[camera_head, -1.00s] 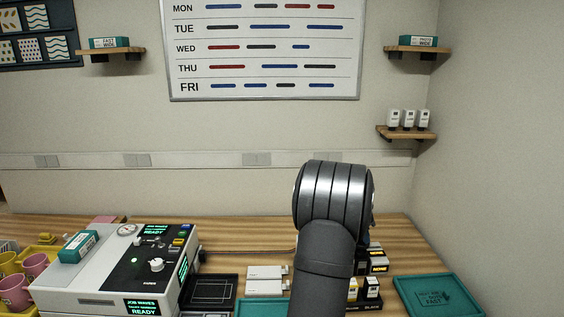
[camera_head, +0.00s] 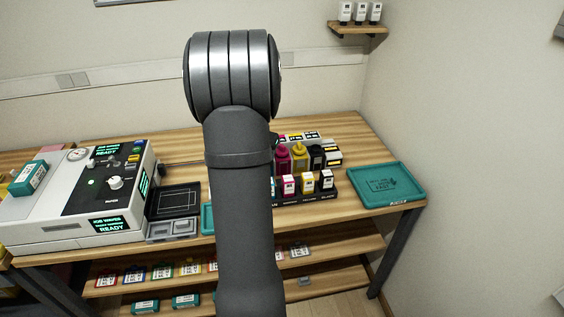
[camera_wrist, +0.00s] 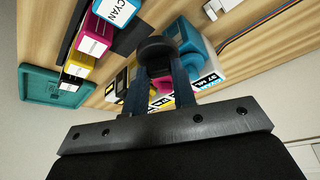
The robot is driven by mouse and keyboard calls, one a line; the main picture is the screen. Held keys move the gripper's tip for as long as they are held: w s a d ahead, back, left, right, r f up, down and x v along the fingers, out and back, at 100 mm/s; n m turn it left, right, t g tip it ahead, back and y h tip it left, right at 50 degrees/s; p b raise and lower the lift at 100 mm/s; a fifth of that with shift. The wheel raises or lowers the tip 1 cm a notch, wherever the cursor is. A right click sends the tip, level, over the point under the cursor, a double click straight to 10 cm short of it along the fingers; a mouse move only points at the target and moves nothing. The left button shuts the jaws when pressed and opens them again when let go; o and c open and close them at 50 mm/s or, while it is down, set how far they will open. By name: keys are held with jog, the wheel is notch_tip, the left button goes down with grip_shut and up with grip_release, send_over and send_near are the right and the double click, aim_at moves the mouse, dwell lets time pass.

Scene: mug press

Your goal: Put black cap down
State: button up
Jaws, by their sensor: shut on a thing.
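The black cap (camera_wrist: 156,47) is a dark round piece at the ends of my gripper's fingers in the wrist view. My gripper (camera_wrist: 158,66) is shut on it and holds it over the bottle and cartridge area. I cannot tell how high it is above the surface below. In the head view my own arm hides the gripper and the cap. The teal tray (camera_head: 389,185) lies flat at the right end of the bench, and it also shows in the wrist view (camera_wrist: 45,88), apart from the cap.
Magenta (camera_head: 283,159), yellow (camera_head: 299,152) and black (camera_head: 317,155) bottles stand behind a row of cartridges (camera_head: 307,183) right of my arm. A cyan bottle (camera_wrist: 188,38) is near the gripper. The white press (camera_head: 75,190) stands left. Some bare wood shows behind the tray.

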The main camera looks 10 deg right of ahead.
jog(key=w+d+m, duration=0.1)
jog(key=d+m, duration=0.2)
jog(key=d, duration=0.6)
jog(key=shift+g+h, duration=0.3)
jog(key=shift+h, duration=0.1)
jog(key=shift+w+f, duration=0.15)
jog(key=shift+f, duration=5)
jog(key=shift+f, duration=0.55)
jog(key=o, duration=1)
jog(key=shift+f, duration=0.15)
jog(key=shift+c, duration=0.2)
